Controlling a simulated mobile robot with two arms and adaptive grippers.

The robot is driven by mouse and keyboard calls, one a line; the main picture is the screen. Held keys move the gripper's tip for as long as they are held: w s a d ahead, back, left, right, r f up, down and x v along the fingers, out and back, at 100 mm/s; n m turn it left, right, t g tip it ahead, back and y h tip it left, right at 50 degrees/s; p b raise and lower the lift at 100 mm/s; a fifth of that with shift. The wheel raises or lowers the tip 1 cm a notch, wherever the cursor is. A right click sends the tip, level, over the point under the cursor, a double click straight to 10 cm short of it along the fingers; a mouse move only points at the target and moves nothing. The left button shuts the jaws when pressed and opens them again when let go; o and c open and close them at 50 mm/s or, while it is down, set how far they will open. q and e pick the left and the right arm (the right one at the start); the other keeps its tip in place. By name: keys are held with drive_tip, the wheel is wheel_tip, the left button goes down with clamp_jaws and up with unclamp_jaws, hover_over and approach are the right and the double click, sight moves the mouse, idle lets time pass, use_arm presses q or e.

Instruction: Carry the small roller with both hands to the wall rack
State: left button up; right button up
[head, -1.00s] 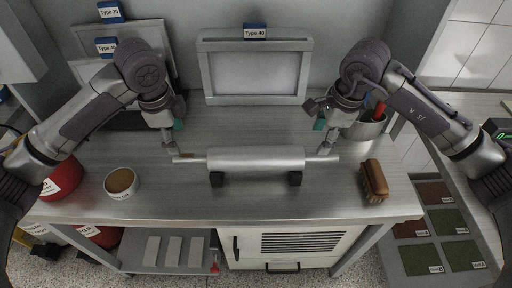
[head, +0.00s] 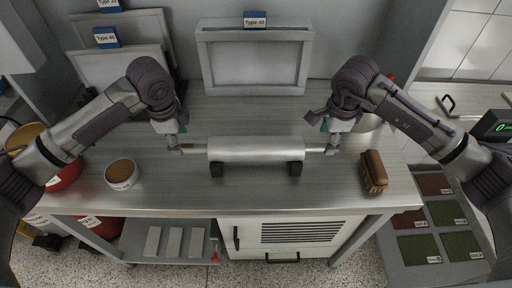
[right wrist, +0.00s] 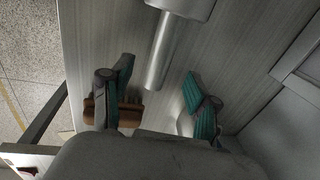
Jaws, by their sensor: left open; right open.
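The small roller (head: 256,150) is a grey metal cylinder with a thin shaft at each end. It lies level across two black supports (head: 296,168) on the metal table. My left gripper (head: 174,147) is at the tip of the left shaft; its fingers are small in the head view. My right gripper (head: 331,146) is at the right shaft end. In the right wrist view, the right gripper (right wrist: 158,97) is open, and the roller's shaft (right wrist: 165,50) points into the gap between its teal-padded fingers, with space on both sides. I cannot make out a wall rack.
A brown brush (head: 374,171) lies right of the roller, and a cup (head: 121,174) stands at the left. A framed screen (head: 254,60) labelled Type 40 stands behind. The table in front of the roller is clear.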

sight(183, 146)
use_arm(q)
drive_tip(key=f, duration=0.3)
drive_tip(key=w+f, duration=0.1)
drive_tip(key=f, duration=0.1)
drive_tip(key=shift+f, duration=0.35)
use_arm(e)
drive_tip(key=f, duration=0.3)
drive_tip(key=w+f, duration=0.1)
drive_tip(key=f, duration=0.1)
drive_tip(key=shift+f, duration=0.35)
use_arm(q)
clamp_jaws()
use_arm(e)
clamp_jaws()
use_arm(q)
drive_tip(key=shift+r, duration=0.15)
use_arm(e)
drive_tip(key=shift+r, duration=0.1)
